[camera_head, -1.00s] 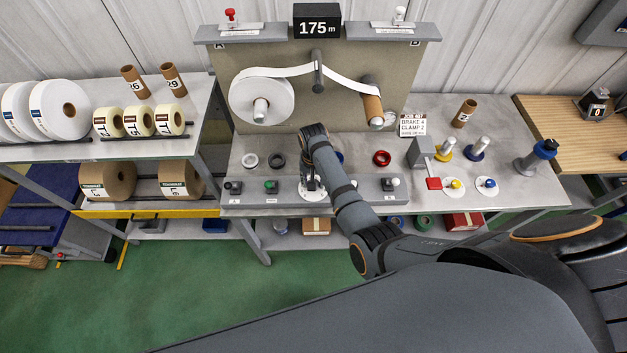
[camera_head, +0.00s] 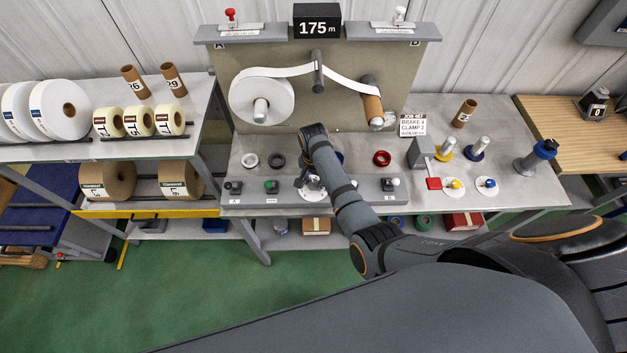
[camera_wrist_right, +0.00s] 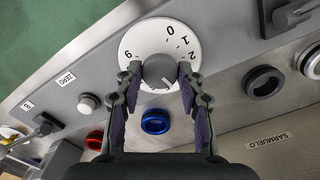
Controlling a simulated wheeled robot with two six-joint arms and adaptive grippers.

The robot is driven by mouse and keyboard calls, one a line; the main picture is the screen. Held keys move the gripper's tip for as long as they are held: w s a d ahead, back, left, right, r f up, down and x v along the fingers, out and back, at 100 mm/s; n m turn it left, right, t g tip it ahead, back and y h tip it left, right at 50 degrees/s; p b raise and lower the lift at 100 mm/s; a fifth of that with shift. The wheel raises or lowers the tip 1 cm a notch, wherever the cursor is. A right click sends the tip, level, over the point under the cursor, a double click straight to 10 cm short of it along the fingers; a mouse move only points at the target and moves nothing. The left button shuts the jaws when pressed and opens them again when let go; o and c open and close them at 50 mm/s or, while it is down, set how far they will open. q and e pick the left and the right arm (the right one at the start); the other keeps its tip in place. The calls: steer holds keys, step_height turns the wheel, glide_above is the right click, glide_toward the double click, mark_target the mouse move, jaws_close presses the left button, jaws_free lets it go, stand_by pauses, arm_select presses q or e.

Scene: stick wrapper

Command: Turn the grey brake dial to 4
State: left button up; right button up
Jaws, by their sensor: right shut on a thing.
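The grey brake dial (camera_wrist_right: 160,72) is a round knob at the centre of a white numbered disc (camera_wrist_right: 150,33) in the right wrist view. The numbers 0, 1 and 2 are readable on the disc, and one at the left looks like an upside-down 6. The fingers hide other numbers. A short pale mark shows on the knob's lower part, but I cannot tell which number it meets. My right gripper (camera_wrist_right: 160,74) is shut on the knob, one finger on each side. In the head view the white disc (camera_head: 316,196) is partly hidden by my right gripper (camera_head: 311,184).
A card (camera_head: 413,126) reads BRAKE 4, CLAMP 2. Near the dial are a green button (camera_head: 271,186), a black ring (camera_head: 277,161) and a red ring (camera_head: 382,158). A display (camera_head: 317,21) reads 175 m.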

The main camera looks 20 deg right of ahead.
mark_target(314, 183)
steer(key=o, duration=1.2)
steer(key=shift+c, duration=0.2)
steer(key=shift+r, duration=0.15)
step_height(314, 183, up, 12)
